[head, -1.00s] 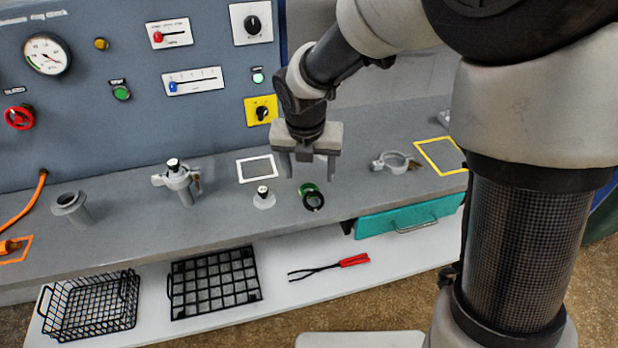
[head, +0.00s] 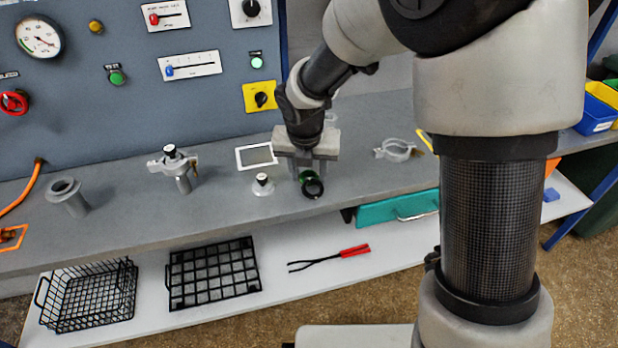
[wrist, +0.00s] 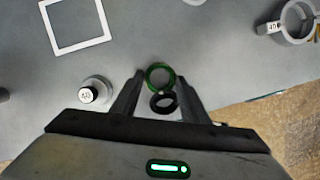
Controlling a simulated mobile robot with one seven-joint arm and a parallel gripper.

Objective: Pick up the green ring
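The green ring (head: 305,177) lies on the grey bench near its front edge, with a black ring (head: 313,189) against its near side. In the wrist view the green ring (wrist: 159,71) shows between the fingertips, and the black ring (wrist: 163,103) sits nearer the palm. My gripper (head: 307,175) points down over the green ring with its fingers apart, one on either side of it. In the wrist view my gripper (wrist: 161,84) is open. I cannot tell whether a finger touches the ring.
A small white-based knob piece (head: 263,185) stands just left of my gripper, by a white square outline (head: 257,156). A metal clamp (head: 397,150) lies to the right. Wire baskets and red-handled tongs (head: 330,258) lie on the lower shelf.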

